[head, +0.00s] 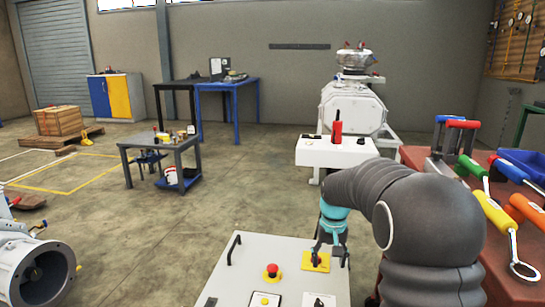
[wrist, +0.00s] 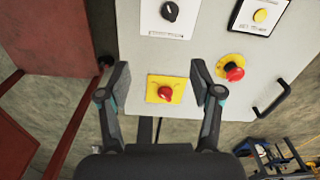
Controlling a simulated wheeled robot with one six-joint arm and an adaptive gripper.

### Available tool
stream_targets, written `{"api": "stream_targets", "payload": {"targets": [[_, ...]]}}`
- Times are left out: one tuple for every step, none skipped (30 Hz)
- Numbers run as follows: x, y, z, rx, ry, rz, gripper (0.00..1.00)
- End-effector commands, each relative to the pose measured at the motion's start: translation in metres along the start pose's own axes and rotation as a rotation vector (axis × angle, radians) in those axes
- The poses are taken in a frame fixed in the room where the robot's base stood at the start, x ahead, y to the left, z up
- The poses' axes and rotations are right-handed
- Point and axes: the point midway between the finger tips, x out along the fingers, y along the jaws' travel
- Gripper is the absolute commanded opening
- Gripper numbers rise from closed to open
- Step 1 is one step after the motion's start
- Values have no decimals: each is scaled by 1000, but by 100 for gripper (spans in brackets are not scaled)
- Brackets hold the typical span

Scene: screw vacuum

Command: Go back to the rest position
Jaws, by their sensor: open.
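My gripper (head: 329,250) is at the right part of a light grey control panel (head: 240,285). In the wrist view my gripper (wrist: 162,85) is open, with its two fingers apart on either side of a red rotary knob (wrist: 165,92) on a yellow plate (wrist: 178,86). Nothing is held between the fingers. In the head view the yellow plate shows below the gripper, and the knob is mostly hidden. I cannot tell the exact height of the fingertips above the panel.
A red emergency button (wrist: 234,72), a black selector knob (wrist: 170,11) and a yellow button (wrist: 260,15) share the panel. A black handle (wrist: 271,98) stands at its edge. A red table (head: 420,157) with several tools is at right. Open floor lies left.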

Motion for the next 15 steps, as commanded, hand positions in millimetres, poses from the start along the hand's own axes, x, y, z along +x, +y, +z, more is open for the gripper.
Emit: {"api": "stream_targets", "payload": {"targets": [[-10,1,16,-4,12,0,65],[-14,1,24,-6,18,-1,65],[-19,2,35,-9,27,-1,65],[-22,2,44,-12,32,-1,65],[-26,2,52,-14,38,-1,65],[-30,3,63,-17,47,-2,65],[-34,3,72,-19,54,-2,65],[-37,3,80,-21,61,-2,65],[-41,4,92,-23,69,-2,65],[-44,4,100,-24,77,-2,65],[-46,4,108,-26,84,-2,65],[-50,5,119,-28,94,-2,65],[-52,5,128,-29,101,-3,65],[-54,6,136,-30,108,-3,65],[-57,6,147,-32,118,-3,65]]}}
